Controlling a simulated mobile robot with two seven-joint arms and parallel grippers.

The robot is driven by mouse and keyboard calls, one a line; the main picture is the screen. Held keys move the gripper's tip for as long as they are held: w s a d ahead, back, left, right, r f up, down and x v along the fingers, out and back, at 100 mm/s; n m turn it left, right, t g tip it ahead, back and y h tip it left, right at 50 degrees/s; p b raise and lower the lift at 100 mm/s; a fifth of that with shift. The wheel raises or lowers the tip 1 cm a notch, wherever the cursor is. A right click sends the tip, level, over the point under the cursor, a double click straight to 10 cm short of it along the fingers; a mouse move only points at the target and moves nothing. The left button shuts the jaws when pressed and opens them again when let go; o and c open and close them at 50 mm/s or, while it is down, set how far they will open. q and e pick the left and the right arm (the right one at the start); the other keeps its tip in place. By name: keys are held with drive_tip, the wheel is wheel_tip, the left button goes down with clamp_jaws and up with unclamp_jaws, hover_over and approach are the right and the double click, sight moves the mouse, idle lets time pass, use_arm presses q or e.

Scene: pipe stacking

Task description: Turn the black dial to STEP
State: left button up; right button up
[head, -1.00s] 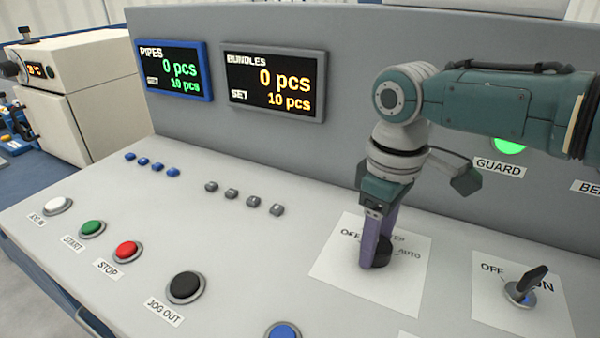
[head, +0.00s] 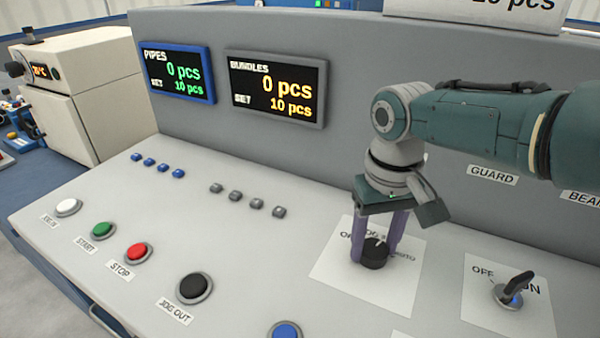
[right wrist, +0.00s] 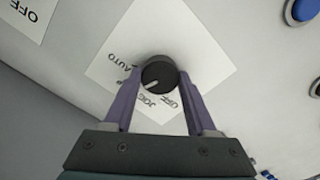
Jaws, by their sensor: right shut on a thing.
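The black dial (head: 374,254) stands on a white label plate (head: 335,275) on the console. My right gripper (head: 376,246) points down over it, its purple fingers on either side. In the right wrist view the gripper (right wrist: 160,78) is shut on the dial (right wrist: 158,70). The dial's white pointer line aims to the lower left there, between JOG and the label spot behind the left finger; I cannot tell its exact setting. OFF, JOG and AUTO are readable; STEP is hidden by the finger. My left gripper is not in view.
An OFF/ON switch (head: 513,290) stands right of the dial. A blue button (head: 284,331) and the black JOG OUT button (head: 194,287) lie to the left. The upright panel (head: 345,150) with two displays rises behind.

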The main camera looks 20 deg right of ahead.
sight(374, 246)
idle(0.5)
drive_tip(key=o, duration=1.4)
wheel_tip(374, 246, up, 9)
drive_tip(key=p, duration=0.4)
drive_tip(key=shift+r, duration=0.5)
